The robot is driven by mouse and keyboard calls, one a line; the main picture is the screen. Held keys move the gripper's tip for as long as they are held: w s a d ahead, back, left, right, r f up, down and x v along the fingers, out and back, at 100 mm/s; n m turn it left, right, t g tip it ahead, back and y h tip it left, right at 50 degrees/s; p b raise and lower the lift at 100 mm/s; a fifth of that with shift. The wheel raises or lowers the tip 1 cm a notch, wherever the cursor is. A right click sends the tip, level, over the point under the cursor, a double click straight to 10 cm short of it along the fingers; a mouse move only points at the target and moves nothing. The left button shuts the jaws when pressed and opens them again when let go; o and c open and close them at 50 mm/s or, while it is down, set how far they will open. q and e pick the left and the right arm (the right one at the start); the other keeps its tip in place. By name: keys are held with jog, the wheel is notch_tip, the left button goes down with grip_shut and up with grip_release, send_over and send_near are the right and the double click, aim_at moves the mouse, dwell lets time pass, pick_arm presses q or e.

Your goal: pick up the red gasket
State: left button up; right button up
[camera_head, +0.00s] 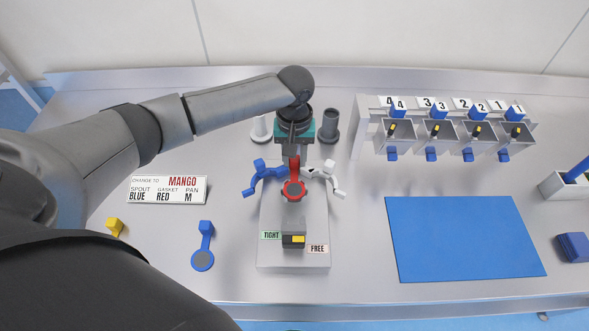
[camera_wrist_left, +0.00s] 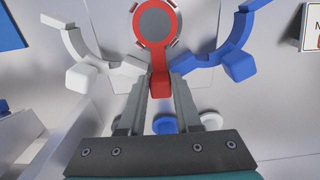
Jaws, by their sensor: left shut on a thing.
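The red gasket (camera_head: 293,189) is a red ring with a grey middle and a short red handle. In the head view it is over the middle of the grey machine plate, between a blue curved part and a white one. My left gripper (camera_head: 294,158) comes down from behind it. In the left wrist view the gripper's fingers (camera_wrist_left: 160,85) are shut on the handle of the red gasket (camera_wrist_left: 157,25). I cannot tell whether the ring touches what is under it. My right gripper is not in view.
A blue curved part (camera_head: 262,176) and a white one (camera_head: 325,177) flank the gasket closely. A sign (camera_head: 167,190) and a blue disc piece (camera_head: 203,259) are at left. A blue mat (camera_head: 464,238) lies clear at right, below several bins (camera_head: 435,134).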

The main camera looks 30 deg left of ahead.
aim_at(294, 161)
pick_arm(q)
grip_shut()
jog(key=shift+r, duration=0.15)
notch_tip(294, 161, up, 20)
jog(key=p, duration=0.2)
jog(key=shift+p, duration=0.3)
jog(key=shift+f, duration=0.25)
